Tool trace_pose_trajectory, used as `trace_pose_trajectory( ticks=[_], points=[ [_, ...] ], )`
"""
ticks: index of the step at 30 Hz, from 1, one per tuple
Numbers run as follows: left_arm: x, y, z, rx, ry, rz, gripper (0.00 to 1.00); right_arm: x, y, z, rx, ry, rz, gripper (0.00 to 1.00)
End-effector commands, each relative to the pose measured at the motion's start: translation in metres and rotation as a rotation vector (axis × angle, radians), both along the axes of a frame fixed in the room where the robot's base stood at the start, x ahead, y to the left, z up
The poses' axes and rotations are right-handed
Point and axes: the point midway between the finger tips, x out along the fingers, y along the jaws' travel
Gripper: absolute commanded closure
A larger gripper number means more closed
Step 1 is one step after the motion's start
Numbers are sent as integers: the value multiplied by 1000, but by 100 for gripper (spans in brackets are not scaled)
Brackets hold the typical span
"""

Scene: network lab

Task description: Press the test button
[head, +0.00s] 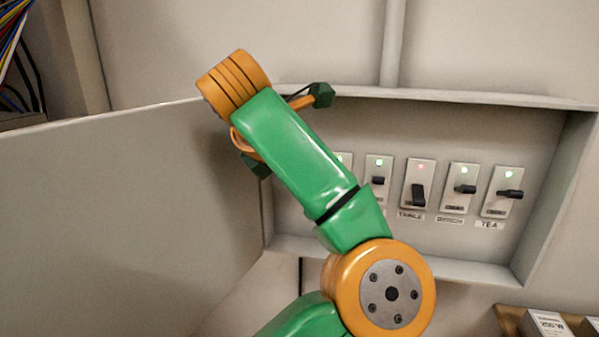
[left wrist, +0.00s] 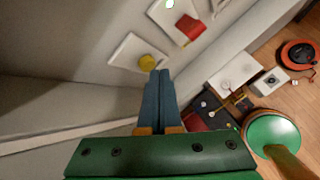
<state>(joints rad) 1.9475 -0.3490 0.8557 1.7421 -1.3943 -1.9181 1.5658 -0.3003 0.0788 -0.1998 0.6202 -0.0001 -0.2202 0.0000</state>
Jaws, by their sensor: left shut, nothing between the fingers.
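In the left wrist view a round yellow button (left wrist: 148,62) sits on a white wall plate (left wrist: 126,54). My left gripper (left wrist: 160,74) is shut and empty, its blue-grey fingertips together just below and right of the button in the picture. Whether they touch it I cannot tell. My right gripper is in neither view.
A red switch (left wrist: 189,28) is beside the button. In the head view, the table switch (head: 419,185) has a red light; the bench switch (head: 461,188) and tea switch (head: 502,190) have green lights. An open panel door (head: 110,210) stands left. Boxes (head: 548,323) are at lower right.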

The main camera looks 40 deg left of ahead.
Motion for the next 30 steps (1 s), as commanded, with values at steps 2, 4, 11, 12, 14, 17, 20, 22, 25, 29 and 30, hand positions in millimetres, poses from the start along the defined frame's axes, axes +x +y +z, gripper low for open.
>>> trace_pose_trajectory(
  ticks=[2, 4, 11, 12, 14, 17, 20, 22, 25, 29, 30],
  points=[
    [0, 0, 0, 0, 0, 0, 100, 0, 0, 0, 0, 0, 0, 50],
    [0, 0, 0, 0, 0, 0, 100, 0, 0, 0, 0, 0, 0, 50],
    [1, 1, 0, 0, 0, 0, 100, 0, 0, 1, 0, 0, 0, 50],
    [1, 1, 0, 0, 0, 0, 100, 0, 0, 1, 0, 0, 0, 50],
    [2, 1, 0, 0, 1, 0, 100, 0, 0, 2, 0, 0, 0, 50],
    [3, 2, 0, 1, 1, 1, 100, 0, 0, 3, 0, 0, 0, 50],
    [4, 2, 0, 0, 0, 2, 100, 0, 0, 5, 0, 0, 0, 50],
    [5, 3, 0, 0, -1, 1, 100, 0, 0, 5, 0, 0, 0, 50],
    [6, 3, 0, 0, -1, 1, 100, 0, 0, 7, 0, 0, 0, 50],
    [7, 4, 0, 0, 0, 0, 100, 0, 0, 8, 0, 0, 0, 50],
    [7, 4, 0, 0, 0, 0, 100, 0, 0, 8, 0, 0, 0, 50]
  ],
)
